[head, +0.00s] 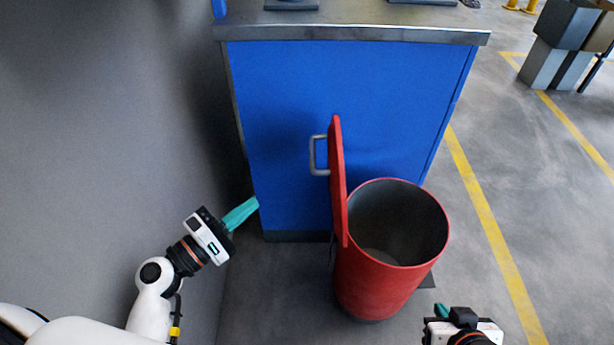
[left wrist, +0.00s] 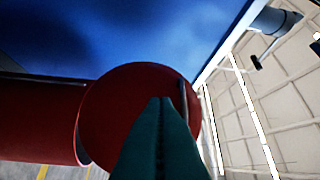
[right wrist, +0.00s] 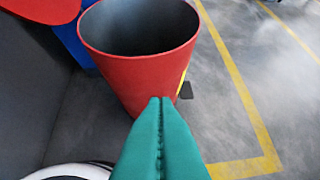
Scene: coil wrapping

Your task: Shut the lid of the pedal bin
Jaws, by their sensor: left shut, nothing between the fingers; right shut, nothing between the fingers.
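The red pedal bin (head: 375,285) stands on the floor in front of a blue cabinet, its dark inside open to view. Its red lid (head: 338,185) stands upright on the bin's left side, with a grey handle (head: 316,155) on its left face. My left gripper (head: 254,204) is shut and empty, left of the lid and apart from it. In the left wrist view the lid (left wrist: 115,100) shows beyond the teal fingers. My right gripper (head: 440,311) is shut and empty at the lower right of the bin. In the right wrist view the open bin (right wrist: 140,65) is beyond the fingers.
The blue cabinet (head: 290,90) with a grey top stands behind the bin. A grey wall (head: 100,110) is on the left. The floor (head: 560,220) to the right is clear, with yellow lines. Grey boxes (head: 565,25) stand at the far upper right.

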